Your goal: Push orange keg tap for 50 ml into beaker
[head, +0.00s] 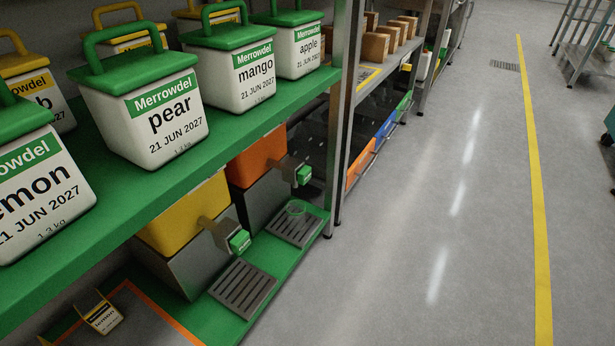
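The orange keg (257,157) sits on a metal base on the lower green shelf, under the upper shelf. Its tap, with a green tip (304,175), sticks out to the front right. Below the tap, a small clear beaker (296,208) with a greenish rim seems to stand on the slotted drip tray (296,232). Its fill level cannot be told. My gripper is not in view.
A yellow keg (184,222) with a similar green-tipped tap (239,241) and drip tray (242,288) stands to the left. The upper green shelf (210,154) carries labelled tubs and overhangs the kegs. A metal post (344,110) stands right of them. The floor aisle (430,200) is clear.

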